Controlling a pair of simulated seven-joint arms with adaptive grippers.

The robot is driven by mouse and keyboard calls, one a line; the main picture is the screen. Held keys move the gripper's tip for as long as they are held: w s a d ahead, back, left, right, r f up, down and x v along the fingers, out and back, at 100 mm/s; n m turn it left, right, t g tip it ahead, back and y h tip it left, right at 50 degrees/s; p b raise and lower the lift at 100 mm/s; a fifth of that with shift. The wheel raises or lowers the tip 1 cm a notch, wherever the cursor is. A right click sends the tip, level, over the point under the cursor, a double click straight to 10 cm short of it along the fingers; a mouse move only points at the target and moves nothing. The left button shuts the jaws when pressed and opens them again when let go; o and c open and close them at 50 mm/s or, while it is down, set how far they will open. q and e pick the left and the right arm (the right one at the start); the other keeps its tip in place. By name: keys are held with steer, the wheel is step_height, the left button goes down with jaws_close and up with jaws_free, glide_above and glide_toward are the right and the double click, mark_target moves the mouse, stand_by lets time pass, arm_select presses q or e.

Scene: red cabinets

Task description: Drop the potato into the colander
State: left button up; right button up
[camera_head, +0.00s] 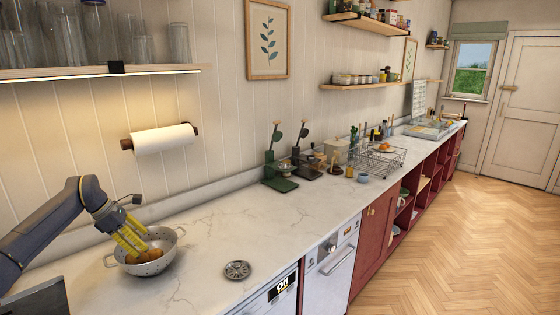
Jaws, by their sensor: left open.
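The colander (170,265) is a pale bowl with small holes and side handles on the marble counter at the lower left. The brown potato (146,256) lies inside the colander's bowl, partly covered by my gripper's fingers. My left gripper (133,243) has yellow fingers and comes down from the left. Its fingertips are over and just inside the colander, right by the potato. The fingers are open; whether they touch the potato I cannot tell. My right gripper is not in view.
A dark round drain-like disc (237,270) lies on the counter right of the colander. Green and dark stands (279,165), a wire rack (376,160) and small jars stand farther along. A shelf with glasses (100,72) hangs above. Counter around the disc is clear.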

mark_target(125, 259)
arm_select(q)
steer(key=v, duration=1.2)
steer(key=shift+s, duration=0.1)
